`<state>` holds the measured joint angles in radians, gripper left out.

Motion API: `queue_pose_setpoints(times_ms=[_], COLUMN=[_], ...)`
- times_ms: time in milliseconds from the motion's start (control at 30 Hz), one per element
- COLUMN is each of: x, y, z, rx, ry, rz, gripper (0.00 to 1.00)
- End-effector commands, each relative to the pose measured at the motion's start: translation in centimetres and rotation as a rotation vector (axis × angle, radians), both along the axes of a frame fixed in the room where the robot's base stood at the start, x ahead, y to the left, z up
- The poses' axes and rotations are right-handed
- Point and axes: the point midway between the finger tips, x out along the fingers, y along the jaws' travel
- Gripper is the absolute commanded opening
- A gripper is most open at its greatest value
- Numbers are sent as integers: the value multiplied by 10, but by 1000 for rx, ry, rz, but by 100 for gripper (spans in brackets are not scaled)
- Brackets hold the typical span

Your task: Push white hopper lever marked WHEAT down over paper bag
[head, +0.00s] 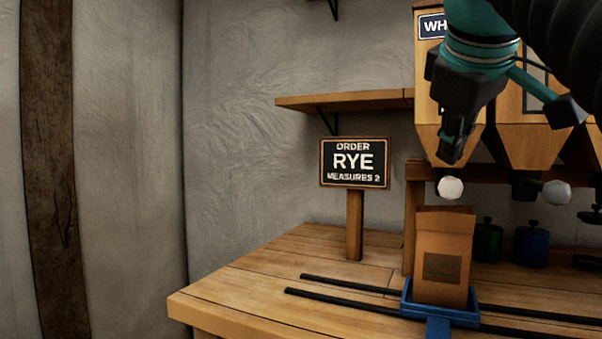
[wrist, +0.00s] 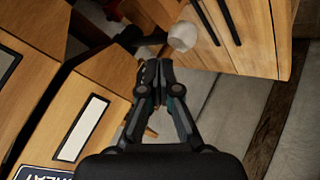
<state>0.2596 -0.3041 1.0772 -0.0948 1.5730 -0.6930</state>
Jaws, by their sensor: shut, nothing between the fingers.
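The WHEAT hopper (head: 428,95) is a wooden bin, its label partly hidden by my arm in the head view. The WHEAT sign (wrist: 42,174) also shows at the wrist view's lower left edge. The white lever knob (head: 450,188) is below this hopper and above the open paper bag (head: 442,258). A white knob, apparently the same one, shows in the wrist view (wrist: 182,37), just beyond the fingertips. My gripper (head: 450,152) is shut and empty, pointing down, just above the knob in the head view. I cannot tell whether it touches the knob.
The bag stands upright in a blue tray (head: 438,321) on dark rails across the wooden table (head: 255,280). A sign (head: 354,162) reads ORDER RYE MEASURES 2. A second hopper (head: 528,140) with a white knob (head: 556,192) is to the right.

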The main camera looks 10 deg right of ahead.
Motion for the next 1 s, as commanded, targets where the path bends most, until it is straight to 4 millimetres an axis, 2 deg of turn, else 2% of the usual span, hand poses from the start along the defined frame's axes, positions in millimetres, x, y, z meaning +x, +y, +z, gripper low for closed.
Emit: queue_pose_setpoints(times_ms=[733, 1000], x=[0, 0], y=[0, 0], z=[0, -8], rx=[0, 0], ry=[0, 0], rz=[0, 0], gripper=[0, 0])
